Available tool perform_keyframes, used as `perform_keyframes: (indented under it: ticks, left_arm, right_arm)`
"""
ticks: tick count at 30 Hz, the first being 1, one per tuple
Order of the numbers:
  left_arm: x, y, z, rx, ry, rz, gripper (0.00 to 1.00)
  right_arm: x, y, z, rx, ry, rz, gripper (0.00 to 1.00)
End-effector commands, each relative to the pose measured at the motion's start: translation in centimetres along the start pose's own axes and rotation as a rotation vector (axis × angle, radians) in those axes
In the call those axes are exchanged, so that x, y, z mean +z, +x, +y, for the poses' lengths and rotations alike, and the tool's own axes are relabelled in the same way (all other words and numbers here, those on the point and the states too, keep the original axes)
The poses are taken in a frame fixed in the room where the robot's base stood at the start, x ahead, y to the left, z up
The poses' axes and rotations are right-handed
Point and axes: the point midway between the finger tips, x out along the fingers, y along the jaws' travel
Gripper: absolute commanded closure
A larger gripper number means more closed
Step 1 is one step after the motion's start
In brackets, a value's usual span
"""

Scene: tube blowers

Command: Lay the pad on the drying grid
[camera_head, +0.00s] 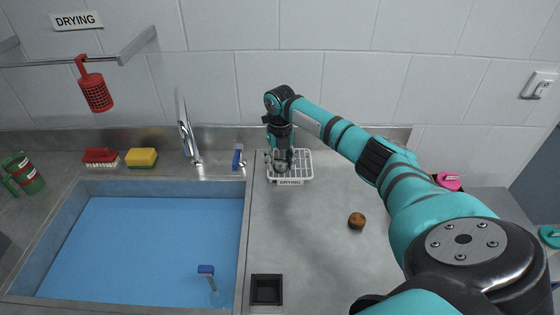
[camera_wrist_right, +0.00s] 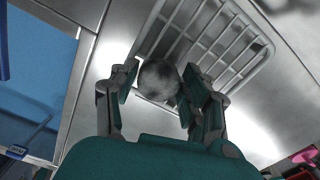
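The pad is a round grey scouring ball; in the right wrist view the pad (camera_wrist_right: 159,82) sits between the two fingertips, which appear to touch its sides. My right gripper (camera_head: 281,162) points down at the drying grid, shut on the pad; the fingers also show in the right wrist view (camera_wrist_right: 158,88). The drying grid (camera_head: 304,171) is a white slatted rack labelled DRYING, on the counter right of the sink. In the right wrist view the grid (camera_wrist_right: 235,60) lies beneath and beyond the pad. Whether the pad touches the slats is unclear. My left gripper is out of view.
The blue-bottomed sink (camera_head: 150,245) lies left of the grid, with a tap (camera_head: 187,130) behind it. A blue-handled brush (camera_head: 238,158) stands close left of the grid. A brown round object (camera_head: 357,221) and a black square dish (camera_head: 266,289) are on the counter. The wall is close behind.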

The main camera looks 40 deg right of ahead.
Motion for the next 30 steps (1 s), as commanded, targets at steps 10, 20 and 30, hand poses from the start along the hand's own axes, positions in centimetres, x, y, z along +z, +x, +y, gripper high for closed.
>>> perform_keyframes:
  ticks: [10, 20, 30]
  left_arm:
    - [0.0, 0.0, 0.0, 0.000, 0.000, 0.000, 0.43]
    - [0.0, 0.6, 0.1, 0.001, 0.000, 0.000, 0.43]
    - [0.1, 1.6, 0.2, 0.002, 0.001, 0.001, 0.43]
  right_arm:
    - [0.0, -0.1, 0.0, 0.000, 0.000, 0.000, 0.35]
    - [0.2, -4.0, 0.0, 0.002, -0.001, -0.006, 0.35]
    - [0.1, -10.7, 0.1, 0.002, -0.001, -0.003, 0.35]
